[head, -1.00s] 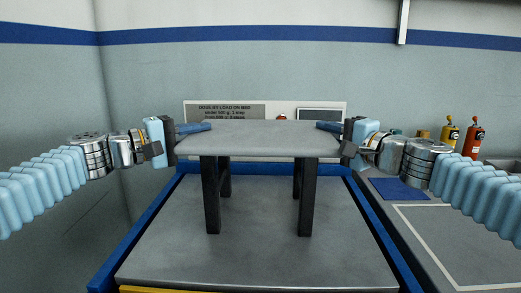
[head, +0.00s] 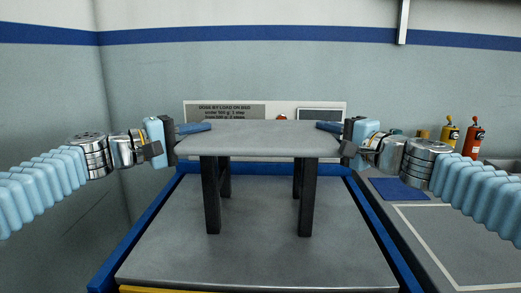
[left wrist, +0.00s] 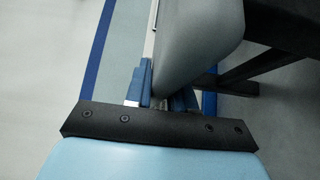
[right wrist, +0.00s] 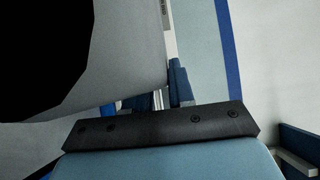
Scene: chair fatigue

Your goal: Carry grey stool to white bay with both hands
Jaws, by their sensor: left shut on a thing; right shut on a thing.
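The grey stool (head: 260,139) has a flat grey seat and dark legs. It stands upright over the grey bed with the blue frame; I cannot tell whether its feet touch the surface. My left gripper (head: 195,128) is shut on the left end of the seat, and my right gripper (head: 330,127) is shut on the right end. In the left wrist view the seat (left wrist: 195,40) rises beside the blue fingers (left wrist: 165,88). In the right wrist view the seat (right wrist: 130,60) shows beside the blue fingers (right wrist: 160,88).
The grey bed (head: 260,265) has blue rails (head: 130,240) along its sides. A sign (head: 225,110) stands behind the stool. The outlined area looks clear.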

